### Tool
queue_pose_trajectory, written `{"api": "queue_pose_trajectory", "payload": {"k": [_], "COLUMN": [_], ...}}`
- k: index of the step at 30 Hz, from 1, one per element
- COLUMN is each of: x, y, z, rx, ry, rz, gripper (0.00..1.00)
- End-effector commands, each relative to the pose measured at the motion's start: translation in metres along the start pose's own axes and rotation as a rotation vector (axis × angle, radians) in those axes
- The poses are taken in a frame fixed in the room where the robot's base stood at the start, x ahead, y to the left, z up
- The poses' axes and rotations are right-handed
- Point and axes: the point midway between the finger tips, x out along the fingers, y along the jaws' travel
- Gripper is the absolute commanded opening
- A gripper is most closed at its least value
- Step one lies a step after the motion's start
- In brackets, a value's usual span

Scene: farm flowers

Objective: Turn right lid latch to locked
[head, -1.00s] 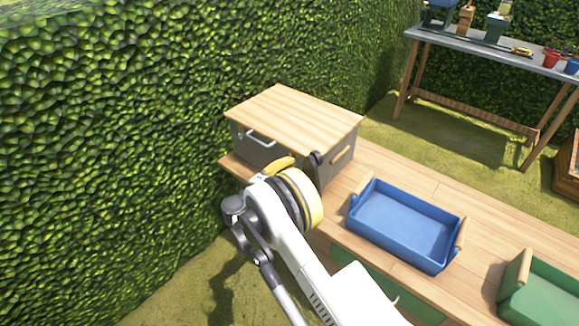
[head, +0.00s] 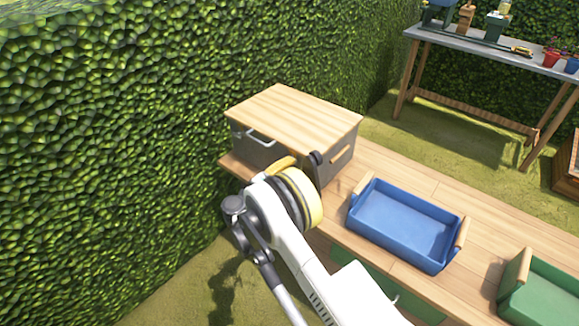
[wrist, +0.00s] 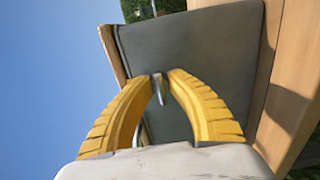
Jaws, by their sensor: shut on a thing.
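The box (head: 338,160) is dark grey with a pale wooden lid (head: 295,115) and stands at the far left end of the wooden bench. In the wrist view its grey front (wrist: 195,60) fills the middle. My gripper (wrist: 161,75) has yellow ribbed fingers shut on a small metal latch (wrist: 160,92) near the lid edge. The fingertips hide part of the latch, and I cannot tell its exact angle. In the head view my gripper (head: 284,162) is at the box front, and my wrist hides the latch there.
A metal handle (head: 260,139) sits on the box front, left of my gripper. A blue tray (head: 405,225) and a green tray (head: 545,295) stand on the bench (head: 350,185) to the right. A tall hedge (head: 110,130) runs close along the left.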

Motion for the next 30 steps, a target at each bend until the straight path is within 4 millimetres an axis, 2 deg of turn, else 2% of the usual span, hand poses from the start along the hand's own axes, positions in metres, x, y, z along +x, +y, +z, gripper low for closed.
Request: {"api": "queue_pose_trajectory", "payload": {"k": [1,2,3,12,16,27,30], "x": [0.001,0.001,0.001,0.0,-0.01,-0.089,-0.104], "y": [0.001,0.001,0.001,0.0,0.0,0.0,0.0], "z": [0.0,0.0,0.0,0.0,-0.001,-0.001,-0.001], "rx": [0.0,0.0,0.0,-0.001,-0.001,-0.001,-0.001], "ry": [-0.001,-0.001,-0.001,0.0,0.002,0.003,0.002], "rz": [0.001,0.001,0.001,0.0,0.0,0.001,0.001], "gripper": [0.0,0.27,0.39,0.39,0.39,0.39,0.39]}}
